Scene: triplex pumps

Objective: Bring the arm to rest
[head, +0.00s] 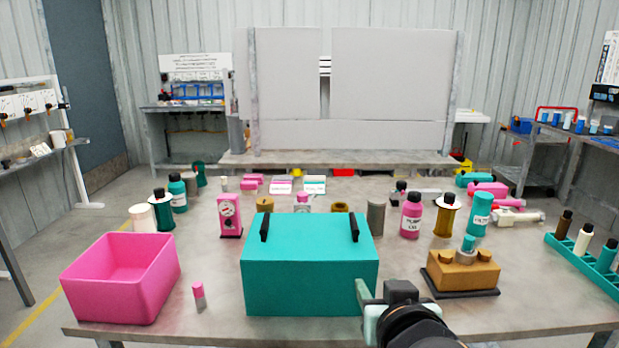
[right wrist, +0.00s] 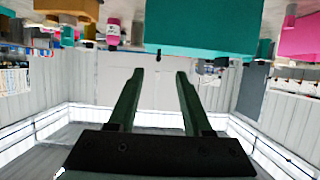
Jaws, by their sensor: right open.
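My right gripper (head: 366,300) shows in the head view at the front edge of the table, just right of the teal box (head: 310,285). In the right wrist view the right gripper (right wrist: 155,75) has its two fingers apart with nothing between them. That view is upside down, and the teal box (right wrist: 205,25) hangs at its top, beyond the fingertips. I cannot tell whether the gripper touches the box. My left gripper is in neither view.
A pink open bin (head: 90,290) stands at the front left, with a small pink-capped vial (head: 198,295) beside it. A tan block (head: 463,272) on a dark base stands right of my gripper. A teal rack (head: 590,262) is at the right edge. Bottles crowd the table's middle.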

